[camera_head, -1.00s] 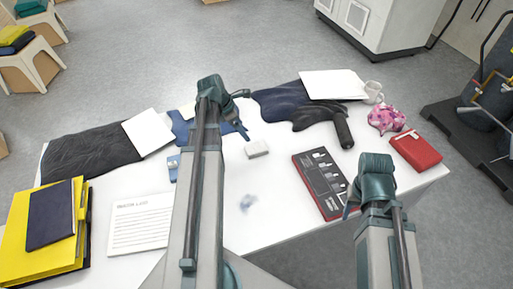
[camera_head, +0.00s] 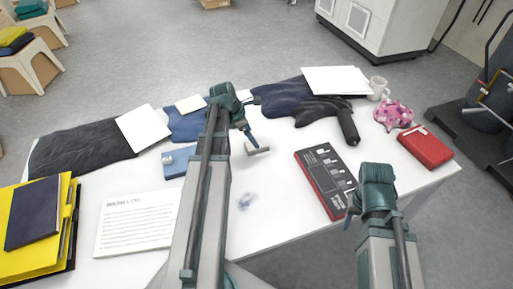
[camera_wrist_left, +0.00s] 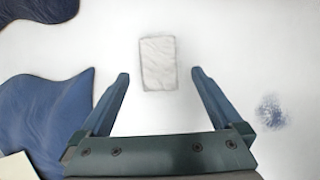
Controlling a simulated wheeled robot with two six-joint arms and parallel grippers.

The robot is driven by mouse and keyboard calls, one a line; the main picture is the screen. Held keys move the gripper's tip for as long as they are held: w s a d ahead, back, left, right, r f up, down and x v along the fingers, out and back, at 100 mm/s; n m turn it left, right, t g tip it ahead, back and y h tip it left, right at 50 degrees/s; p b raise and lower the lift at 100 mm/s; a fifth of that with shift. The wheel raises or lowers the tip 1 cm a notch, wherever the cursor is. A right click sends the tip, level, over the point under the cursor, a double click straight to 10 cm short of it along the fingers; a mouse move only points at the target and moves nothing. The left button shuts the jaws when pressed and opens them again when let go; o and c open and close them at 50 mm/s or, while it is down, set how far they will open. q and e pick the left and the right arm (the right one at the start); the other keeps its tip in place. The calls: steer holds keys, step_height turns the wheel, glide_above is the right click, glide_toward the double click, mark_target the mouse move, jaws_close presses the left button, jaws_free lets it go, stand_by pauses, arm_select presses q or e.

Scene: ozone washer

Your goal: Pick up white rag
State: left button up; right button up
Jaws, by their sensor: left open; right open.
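The white rag (camera_head: 259,150) is a small, flat, off-white folded rectangle lying on the white table (camera_head: 270,205). In the left wrist view the rag (camera_wrist_left: 158,62) lies just beyond and between the two fingertips, apart from both. My left gripper (camera_wrist_left: 160,76) is open and empty, pointing down over the table. In the head view my left gripper (camera_head: 250,122) is right above the rag and partly covers it. My right gripper (camera_head: 352,208) is near the table's front edge, partly hidden behind its own wrist, and holds nothing visible.
A blue-grey smudge (camera_head: 245,201) marks the table in front of the rag. A mug (camera_head: 378,88) and red case (camera_head: 425,148) stand at the right.

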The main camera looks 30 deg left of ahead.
mark_target(264, 146)
arm_select(q)
steer(key=b+x, duration=0.4)
steer(key=x, duration=0.1)
steer(key=shift+a+f, duration=0.1)
steer(key=shift+a, duration=0.1)
steer(key=c, duration=1.3)
steer(key=shift+r, duration=0.2)
